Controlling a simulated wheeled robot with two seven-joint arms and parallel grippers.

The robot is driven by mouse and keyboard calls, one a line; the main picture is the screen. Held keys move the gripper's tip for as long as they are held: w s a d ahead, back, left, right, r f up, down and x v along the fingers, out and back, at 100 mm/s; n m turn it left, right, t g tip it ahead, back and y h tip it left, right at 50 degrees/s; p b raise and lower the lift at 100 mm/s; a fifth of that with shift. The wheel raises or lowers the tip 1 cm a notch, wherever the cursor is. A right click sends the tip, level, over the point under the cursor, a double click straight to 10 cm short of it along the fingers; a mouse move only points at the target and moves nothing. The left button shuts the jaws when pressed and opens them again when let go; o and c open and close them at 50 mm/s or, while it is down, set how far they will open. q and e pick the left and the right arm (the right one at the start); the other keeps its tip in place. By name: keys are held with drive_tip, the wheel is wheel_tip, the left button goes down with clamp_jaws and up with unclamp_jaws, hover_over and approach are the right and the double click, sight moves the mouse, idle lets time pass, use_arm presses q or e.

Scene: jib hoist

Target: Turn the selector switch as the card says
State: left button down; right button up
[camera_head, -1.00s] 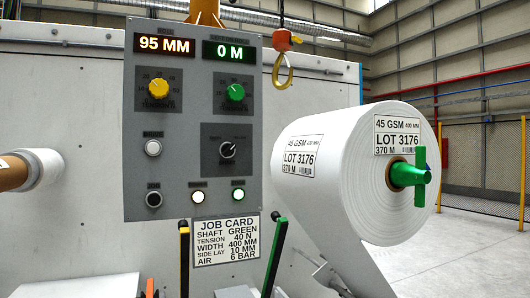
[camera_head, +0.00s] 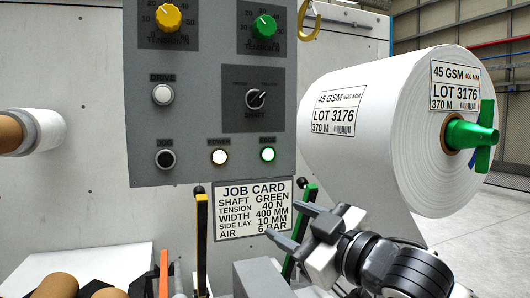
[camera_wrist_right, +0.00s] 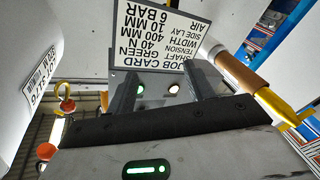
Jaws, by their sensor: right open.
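The selector switch (camera_head: 256,98) is a black knob on a dark plate marked SHAFT on the grey control panel (camera_head: 205,120). Its pale pointer appears tilted to the upper right; the small position words are unreadable. The job card (camera_head: 240,232) below the panel reads SHAFT GREEN, TENSION 40 N, WIDTH 400 MM, SIDE LAY 10 MM, AIR 6 BAR. My right gripper (camera_head: 272,224) is open and empty in front of the card's right side, below and apart from the switch. In the wrist view the card (camera_wrist_right: 165,35) shows upside down beyond the fingers. My left gripper is out of view.
A yellow lever (camera_head: 201,240) and a green lever (camera_head: 307,205) stand below the panel. A large white roll (camera_head: 375,120) on a green-ended shaft (camera_head: 470,136) sits at right. A yellow hook (camera_head: 309,22) hangs by the panel's upper right. Space before the panel face is clear.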

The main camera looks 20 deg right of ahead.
drive_tip(key=s+d+r+n+t, duration=0.15)
drive_tip(key=s+r, duration=0.25)
drive_tip(key=r, duration=0.4)
drive_tip(key=s+r+n+t, duration=0.1)
drive_tip(key=s+r+n, duration=0.1)
drive_tip(key=s+r, duration=0.35)
drive_tip(key=p, duration=0.4)
approach(259, 99)
drive_tip(key=shift+m, duration=0.25)
drive_tip(key=x, duration=0.7)
drive_tip(key=shift+r, duration=0.15)
drive_tip(key=shift+w+a, duration=0.25)
drive_tip(key=shift+w, duration=0.45)
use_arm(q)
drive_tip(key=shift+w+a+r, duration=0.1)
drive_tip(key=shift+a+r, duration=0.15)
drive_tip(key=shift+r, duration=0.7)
use_arm(e)
drive_tip(key=c, duration=1)
